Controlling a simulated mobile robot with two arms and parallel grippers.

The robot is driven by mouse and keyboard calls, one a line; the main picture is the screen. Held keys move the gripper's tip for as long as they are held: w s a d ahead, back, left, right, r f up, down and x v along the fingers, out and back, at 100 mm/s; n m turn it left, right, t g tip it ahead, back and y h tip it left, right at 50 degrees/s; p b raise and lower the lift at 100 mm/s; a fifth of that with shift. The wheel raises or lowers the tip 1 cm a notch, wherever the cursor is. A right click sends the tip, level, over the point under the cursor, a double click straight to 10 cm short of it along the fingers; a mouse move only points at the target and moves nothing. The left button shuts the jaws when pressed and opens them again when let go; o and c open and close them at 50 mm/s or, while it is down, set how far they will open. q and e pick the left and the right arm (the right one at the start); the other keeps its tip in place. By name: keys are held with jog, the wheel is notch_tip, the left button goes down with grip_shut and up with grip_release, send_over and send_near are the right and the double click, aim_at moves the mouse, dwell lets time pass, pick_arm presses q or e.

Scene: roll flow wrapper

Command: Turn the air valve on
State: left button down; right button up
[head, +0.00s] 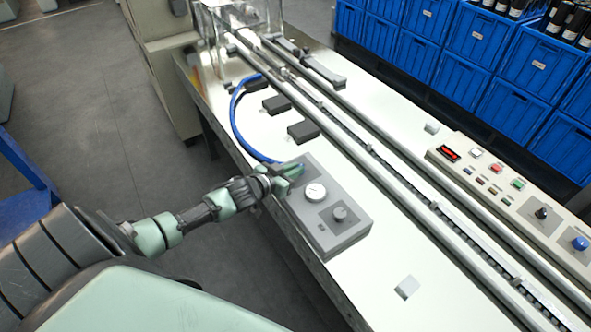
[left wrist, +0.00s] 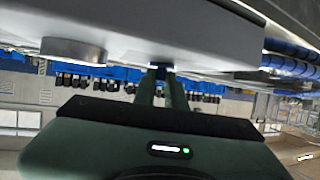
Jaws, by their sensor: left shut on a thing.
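The grey air panel box (head: 350,232) lies on the white machine table. My left gripper (head: 295,171) is at the box's far left corner, where the blue hose ends, and is shut on the air valve handle. The gripper hides most of that handle in the head view; a small blue part of the handle (left wrist: 157,71) shows between the fingers in the left wrist view. The gauge's side (left wrist: 74,50) also shows there. The handle's angle cannot be told. My right gripper is not in view.
A blue air hose (head: 236,125) curves over the table to the box. Dark blocks (head: 303,131) lie beside it. Long rails (head: 385,172) run along the table. A control panel (head: 515,190) stands on the right, with blue crates (head: 465,80) behind.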

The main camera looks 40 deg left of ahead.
pick_arm(q)
jog(key=shift+w+a+f+m+h+b, duration=0.1)
jog(key=shift+a+m+h+b, duration=0.35)
jog(key=shift+m+h+b, duration=0.35)
jog(key=m+g+h+b, duration=0.1)
jog(key=m+h+b, duration=0.1)
jog(key=m+g+h+b, duration=0.1)
jog(key=m+h+b, duration=0.1)
jog(key=a+m+g+h+b, duration=0.1)
jog(key=m+h+b, duration=0.1)
jog(key=shift+w, duration=0.35)
jog(key=shift+m+g+h+b, duration=1)
jog(key=shift+g+b, duration=0.1)
jog(key=shift+b, duration=0.25)
jog(key=shift+d+r, duration=0.1)
jog(key=shift+r, duration=0.1)
jog(key=c, duration=1.5)
grip_release()
jog(key=shift+w+f, duration=0.1)
jog(key=shift+o, duration=0.2)
